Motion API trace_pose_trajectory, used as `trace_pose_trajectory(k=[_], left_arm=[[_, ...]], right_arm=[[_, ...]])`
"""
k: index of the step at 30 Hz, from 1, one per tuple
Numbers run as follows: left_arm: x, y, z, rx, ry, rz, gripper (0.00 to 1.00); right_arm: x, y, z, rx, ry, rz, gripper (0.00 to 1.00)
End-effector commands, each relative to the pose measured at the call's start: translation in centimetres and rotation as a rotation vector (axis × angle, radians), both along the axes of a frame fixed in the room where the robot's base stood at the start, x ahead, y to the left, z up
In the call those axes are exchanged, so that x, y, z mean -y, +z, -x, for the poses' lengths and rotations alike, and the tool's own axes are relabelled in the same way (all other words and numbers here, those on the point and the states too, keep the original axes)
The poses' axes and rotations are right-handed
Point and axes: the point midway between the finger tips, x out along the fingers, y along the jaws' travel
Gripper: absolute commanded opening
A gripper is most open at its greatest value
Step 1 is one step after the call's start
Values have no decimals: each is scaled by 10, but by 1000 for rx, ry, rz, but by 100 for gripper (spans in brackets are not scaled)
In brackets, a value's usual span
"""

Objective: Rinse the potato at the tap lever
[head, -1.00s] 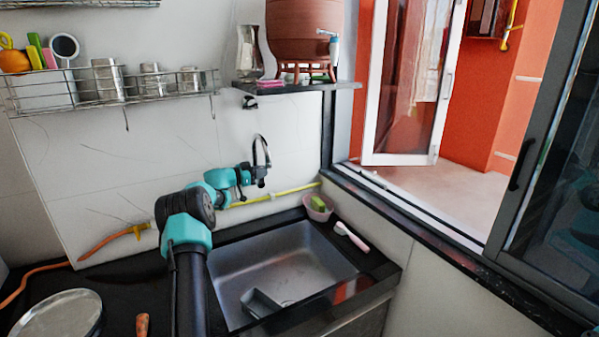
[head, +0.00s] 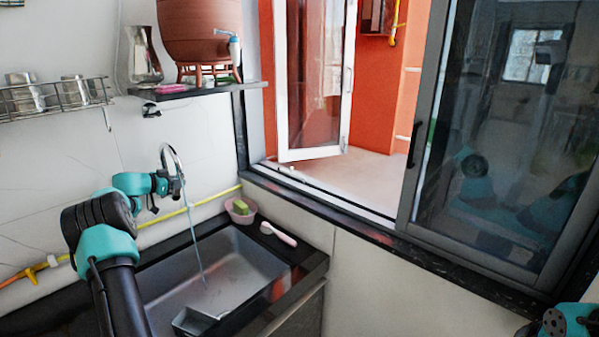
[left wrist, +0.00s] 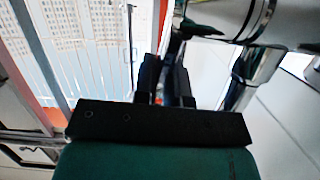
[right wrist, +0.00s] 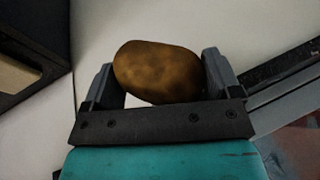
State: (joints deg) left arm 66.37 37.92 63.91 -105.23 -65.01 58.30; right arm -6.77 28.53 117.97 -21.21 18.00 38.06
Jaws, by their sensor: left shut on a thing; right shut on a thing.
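The tap (head: 168,156) is a curved chrome spout on the wall above the sink (head: 225,262). A thin stream of water (head: 199,255) falls from it into the basin. My left gripper (head: 165,183) is at the tap's base, shut on the tap lever, which its fingers mostly hide. In the left wrist view, chrome tap parts (left wrist: 258,62) show right beside the narrow fingers (left wrist: 166,75). The brown potato (right wrist: 158,72) is in the right wrist view. My right gripper (right wrist: 160,80) is shut on it, one finger at each end. In the head view only part of my right arm shows, at the lower right corner.
A pink bowl with a green sponge (head: 240,208) and a pink-handled brush (head: 278,233) lie at the sink's back right. A dark box-like container (head: 194,322) is in the basin. A clay waterpot (head: 198,32) stands on the shelf above. The glass window (head: 500,130) is at right.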

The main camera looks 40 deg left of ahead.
Motion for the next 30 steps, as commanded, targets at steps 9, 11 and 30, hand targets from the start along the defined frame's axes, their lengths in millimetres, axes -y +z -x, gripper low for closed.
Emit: trace_pose_trajectory(k=[9, 11, 30], left_arm=[[0, 0, 0, 0, -1, 1, 36], [0, 0, 0, 0, -1, 0, 37], [-7, 14, 46, -1, 2, -2, 37]], right_arm=[[0, 0, 0, 1, 0, 0, 57], [0, 0, 0, 1, 0, 0, 57], [0, 0, 0, 1, 0, 0, 57]])
